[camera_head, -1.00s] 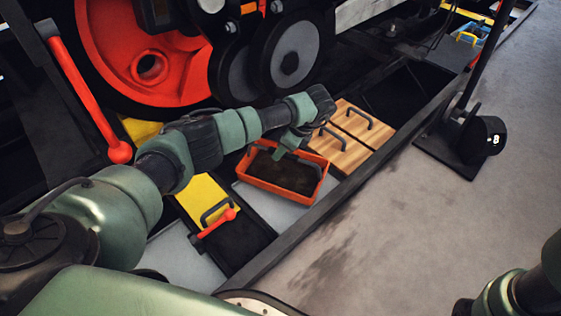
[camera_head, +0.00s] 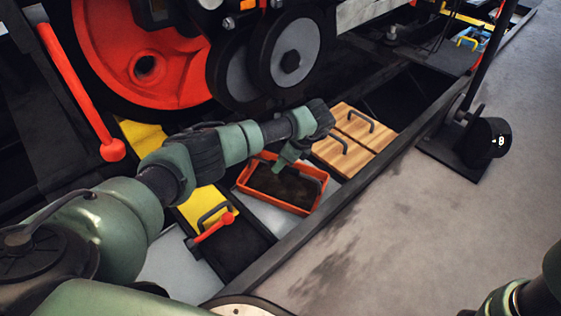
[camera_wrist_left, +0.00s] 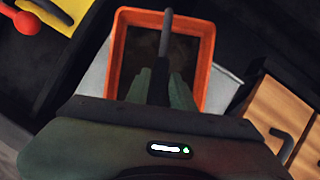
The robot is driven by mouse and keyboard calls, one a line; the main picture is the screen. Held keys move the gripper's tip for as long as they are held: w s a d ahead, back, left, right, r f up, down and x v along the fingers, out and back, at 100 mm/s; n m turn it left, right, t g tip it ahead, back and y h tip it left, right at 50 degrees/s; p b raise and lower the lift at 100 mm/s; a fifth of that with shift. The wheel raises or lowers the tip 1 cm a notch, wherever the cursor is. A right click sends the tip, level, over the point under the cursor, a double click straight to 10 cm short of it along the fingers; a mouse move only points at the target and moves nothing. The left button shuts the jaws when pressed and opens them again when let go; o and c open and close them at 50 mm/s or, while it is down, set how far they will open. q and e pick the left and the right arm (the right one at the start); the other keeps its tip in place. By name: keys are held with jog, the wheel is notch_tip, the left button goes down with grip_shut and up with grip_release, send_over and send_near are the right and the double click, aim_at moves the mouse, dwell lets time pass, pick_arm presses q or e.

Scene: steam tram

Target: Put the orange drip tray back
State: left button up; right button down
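The orange drip tray (camera_head: 268,203) is a shallow box with a dark, dirty inside and a dark bar handle across it. It is in the pit beside the wheels, over a pale grey plate (camera_head: 262,212); I cannot tell whether it rests on it. My left gripper (camera_head: 279,167) reaches down over the tray with its green fingers close on both sides of the handle. In the left wrist view the tray (camera_wrist_left: 207,60) is below the gripper, and the handle (camera_wrist_left: 163,50) runs between the fingers. My right gripper is out of view.
Wooden lids (camera_head: 355,140) with dark handles lie right of the tray. A yellow plate (camera_head: 200,204) and a red-handled lever (camera_head: 213,228) are to its left. A dark rail (camera_head: 330,212) borders the pit. A black stand (camera_head: 487,138) stands on the open floor.

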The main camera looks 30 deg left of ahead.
pick_arm(q)
jog(key=shift+o, duration=0.9)
jog(key=shift+r, duration=0.25)
jog(key=p+v, duration=0.8)
jog(key=v, duration=0.4)
jog(key=shift+r, duration=0.3)
jog(key=shift+d, duration=0.1)
